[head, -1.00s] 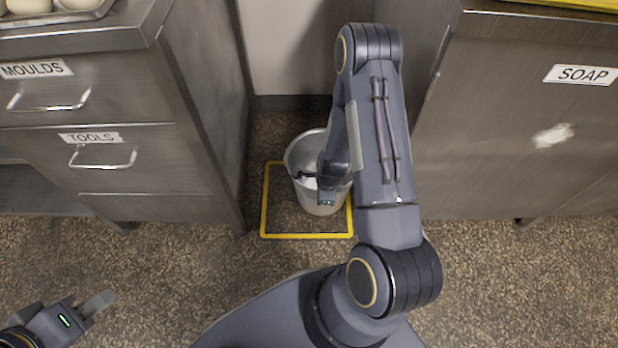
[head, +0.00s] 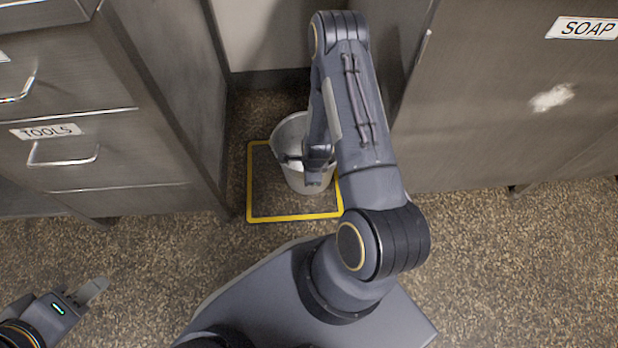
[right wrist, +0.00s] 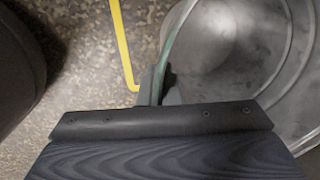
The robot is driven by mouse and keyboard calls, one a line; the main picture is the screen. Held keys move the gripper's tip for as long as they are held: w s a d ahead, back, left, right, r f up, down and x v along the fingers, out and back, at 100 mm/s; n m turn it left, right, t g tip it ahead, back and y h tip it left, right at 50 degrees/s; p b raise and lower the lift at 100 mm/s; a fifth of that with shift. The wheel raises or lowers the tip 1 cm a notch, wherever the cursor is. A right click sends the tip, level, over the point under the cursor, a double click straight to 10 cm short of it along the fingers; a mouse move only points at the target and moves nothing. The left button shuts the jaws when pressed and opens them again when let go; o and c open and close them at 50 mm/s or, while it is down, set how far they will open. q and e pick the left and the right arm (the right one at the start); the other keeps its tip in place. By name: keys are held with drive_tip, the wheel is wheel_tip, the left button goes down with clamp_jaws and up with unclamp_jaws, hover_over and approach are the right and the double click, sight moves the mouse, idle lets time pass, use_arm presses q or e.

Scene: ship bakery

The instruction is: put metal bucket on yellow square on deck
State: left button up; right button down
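The metal bucket (head: 290,132) stands upright at the yellow square (head: 293,217), toward its far right part, in the head view. My right arm hides much of the bucket and the square's right side. I cannot tell whether the bucket's base touches the deck. My right gripper (head: 300,163) is at the bucket's near rim. In the right wrist view, the fingers (right wrist: 160,92) close around the rim of the bucket (right wrist: 225,50), with the yellow line beside it. My left gripper (head: 94,290) is low at the left, empty, above bare deck; its finger opening is unclear.
A metal drawer cabinet (head: 75,175) stands left of the square, and a cabinet labelled SOAP (head: 500,110) stands to the right. A wall closes the gap behind the bucket. The speckled deck (head: 500,260) in front is clear.

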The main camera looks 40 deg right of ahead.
drive_tip(key=shift+f, duration=0.35)
drive_tip(key=c, duration=2.1)
unclamp_jaws()
drive_tip(key=shift+f, duration=0.1)
drive_tip(key=o, duration=0.5)
drive_tip(key=shift+c, duration=0.2)
